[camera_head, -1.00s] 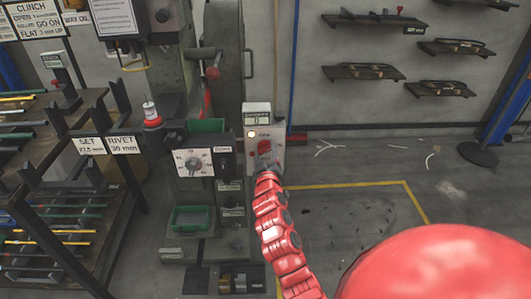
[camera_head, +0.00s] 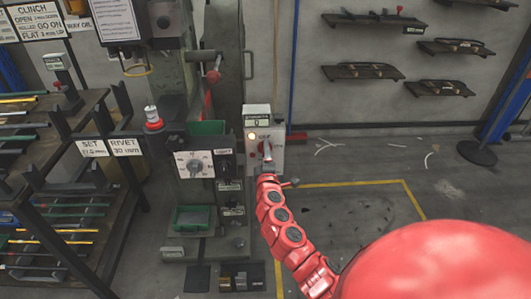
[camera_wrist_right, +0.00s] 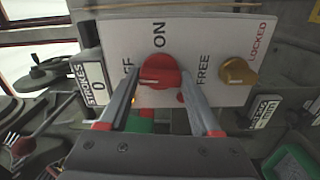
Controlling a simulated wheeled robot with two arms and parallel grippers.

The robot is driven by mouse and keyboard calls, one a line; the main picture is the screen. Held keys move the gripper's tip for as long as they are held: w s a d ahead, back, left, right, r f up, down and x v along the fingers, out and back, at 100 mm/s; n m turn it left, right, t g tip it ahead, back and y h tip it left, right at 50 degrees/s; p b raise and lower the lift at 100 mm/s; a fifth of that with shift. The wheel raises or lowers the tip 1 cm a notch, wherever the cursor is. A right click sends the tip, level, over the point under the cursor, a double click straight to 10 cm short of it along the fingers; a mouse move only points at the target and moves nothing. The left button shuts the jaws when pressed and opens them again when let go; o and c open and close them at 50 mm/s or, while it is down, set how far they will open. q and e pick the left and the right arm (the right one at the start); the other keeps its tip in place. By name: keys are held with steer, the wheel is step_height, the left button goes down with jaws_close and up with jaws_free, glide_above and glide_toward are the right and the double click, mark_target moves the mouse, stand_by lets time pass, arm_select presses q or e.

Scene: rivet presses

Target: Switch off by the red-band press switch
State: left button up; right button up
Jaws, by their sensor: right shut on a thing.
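The switch panel (camera_head: 277,130) is a pale plate on the side of the press, facing my right arm. In the right wrist view its red rotary knob (camera_wrist_right: 160,72) sits below the word ON, with OFF partly hidden by a finger. My right gripper (camera_wrist_right: 160,100) is shut on the red knob, one finger on each side. In the head view the gripper (camera_head: 267,162) is at the panel and covers part of the knob. A lamp (camera_head: 252,136) on the panel glows. The exact setting of the knob is hard to tell. My left gripper is out of view.
A brass knob (camera_wrist_right: 238,71) between FREE and LOCKED sits beside the red knob. A strokes counter (camera_wrist_right: 92,82) reads 0. The floor at right is largely clear.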

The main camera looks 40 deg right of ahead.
steer(key=shift+n, duration=0.6)
steer(key=o, duration=1.4)
steer(key=shift+s, duration=0.1)
steer(key=v, duration=1.7)
steer(key=shift+a+f+p, duration=0.1)
steer(key=shift+a+p, duration=0.1)
steer(key=shift+p, duration=0.2)
